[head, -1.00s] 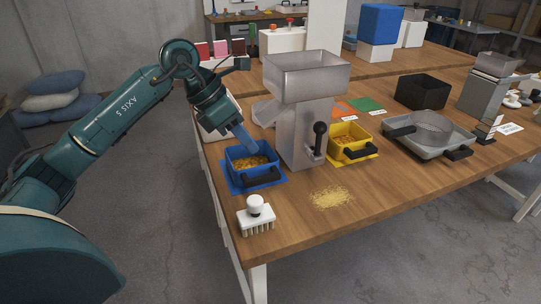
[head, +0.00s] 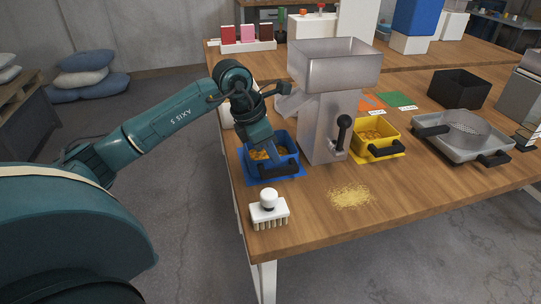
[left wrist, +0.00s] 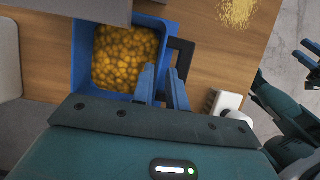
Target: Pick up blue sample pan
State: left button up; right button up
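The blue sample pan (head: 285,141), filled with yellow-orange pieces, stands on a blue mat (head: 259,178) near the table's left edge. Its black handle (head: 279,166) faces the front. My left gripper (head: 271,150) points down over the pan's handle side. In the left wrist view its two blue fingers (left wrist: 162,87) are apart, with the pan's wall on the handle side between them; contact cannot be told. The pan (left wrist: 78,62) and part of its handle (left wrist: 184,46) show there. My right gripper (left wrist: 311,53) shows at that view's right edge, its fingers apart and empty.
A grey hopper machine (head: 325,125) stands right beside the pan. A yellow pan (head: 388,149) is beyond it. A white brush (head: 268,212) stands in front of the pan, and yellow grains (head: 351,195) lie on the table. A grey tray with a sieve (head: 462,137) is at right.

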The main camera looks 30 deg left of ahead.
pick_arm(q)
jog(key=shift+x, duration=1.5)
jog(key=shift+c, duration=0.3)
grip_shut()
jog(key=shift+r, duration=0.1)
